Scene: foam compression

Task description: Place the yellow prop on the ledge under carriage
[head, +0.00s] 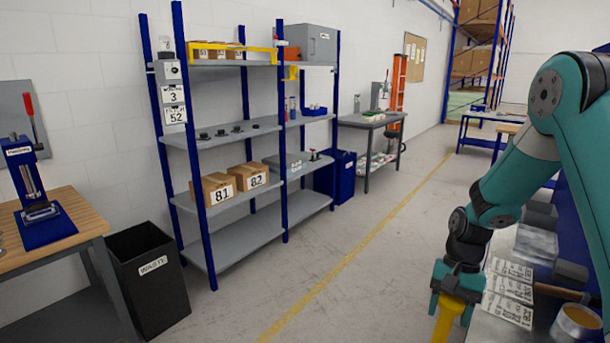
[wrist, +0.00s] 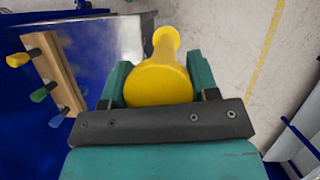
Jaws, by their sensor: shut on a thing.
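My gripper (head: 458,290) is at the lower right of the head view, shut on the yellow prop (head: 447,320), which hangs below the fingers and runs out of the frame. In the wrist view the yellow prop (wrist: 160,82) has a wide round end between the two teal fingers and a narrower neck with a small flared end pointing away. A blue press (head: 28,178) with a red lever stands on a wood-topped bench at the far left, well away from my gripper. Its carriage and ledge are too small to make out.
A black waste bin (head: 148,283) stands beside the bench (head: 85,213). A blue-post shelf unit (head: 240,205) holds boxes. The floor (head: 340,290) between is clear. Below my arm, a metal worktop (head: 488,325) carries printed sheets and a tape roll (head: 577,322). The wrist view shows a wooden rack (wrist: 58,72) with coloured handles.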

